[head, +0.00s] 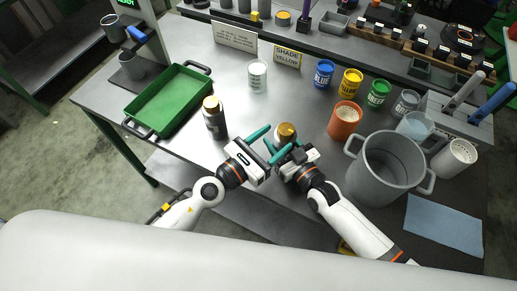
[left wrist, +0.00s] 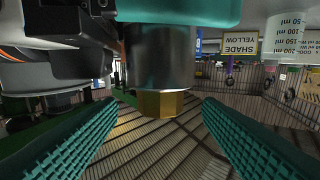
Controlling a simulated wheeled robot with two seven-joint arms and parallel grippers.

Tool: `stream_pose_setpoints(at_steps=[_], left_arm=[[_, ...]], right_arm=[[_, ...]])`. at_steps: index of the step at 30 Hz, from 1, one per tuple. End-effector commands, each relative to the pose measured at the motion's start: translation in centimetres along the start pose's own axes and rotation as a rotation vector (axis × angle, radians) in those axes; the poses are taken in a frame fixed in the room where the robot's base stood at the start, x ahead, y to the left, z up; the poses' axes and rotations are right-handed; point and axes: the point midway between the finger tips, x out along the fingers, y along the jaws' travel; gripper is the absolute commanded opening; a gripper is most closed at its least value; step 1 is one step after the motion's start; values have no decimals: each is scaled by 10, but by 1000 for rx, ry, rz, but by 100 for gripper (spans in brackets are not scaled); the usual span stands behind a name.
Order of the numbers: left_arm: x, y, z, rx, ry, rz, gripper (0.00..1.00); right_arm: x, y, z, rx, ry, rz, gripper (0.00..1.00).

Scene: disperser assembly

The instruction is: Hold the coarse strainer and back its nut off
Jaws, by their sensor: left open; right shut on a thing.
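The coarse strainer (head: 286,131) shows a round brass-coloured top in the head view. In the left wrist view it is a dark grey cylinder (left wrist: 160,58) with a brass nut (left wrist: 160,103) at its lower end. My right gripper (head: 287,145) is shut on the strainer; a teal finger of it (left wrist: 180,10) crosses the top of the left wrist view. My left gripper (head: 270,143) is open, with its ribbed teal fingers spread left and right below the nut in the wrist view (left wrist: 158,135). No finger contact with the nut is visible.
A dark bottle-like part with a brass top (head: 214,117) stands left of the grippers. A green tray (head: 168,99) is further left. A large grey pot (head: 384,168) and an orange container (head: 345,120) stand to the right. Paint cans, including a blue one (head: 324,73), line the back.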

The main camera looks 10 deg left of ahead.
Motion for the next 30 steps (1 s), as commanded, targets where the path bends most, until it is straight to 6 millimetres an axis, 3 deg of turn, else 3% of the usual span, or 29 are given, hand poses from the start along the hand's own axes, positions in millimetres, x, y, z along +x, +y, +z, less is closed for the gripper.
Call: stream_pose_setpoints(at_steps=[5,15,30], left_arm=[[-24,-1,1,5,-7,2,60],[-47,0,0,4,-2,1,60],[-51,-1,0,-10,-4,1,60]], right_arm=[[0,0,0,0,-1,1,15],[0,0,0,0,-1,0,15],[0,0,1,-1,-2,0,15]])
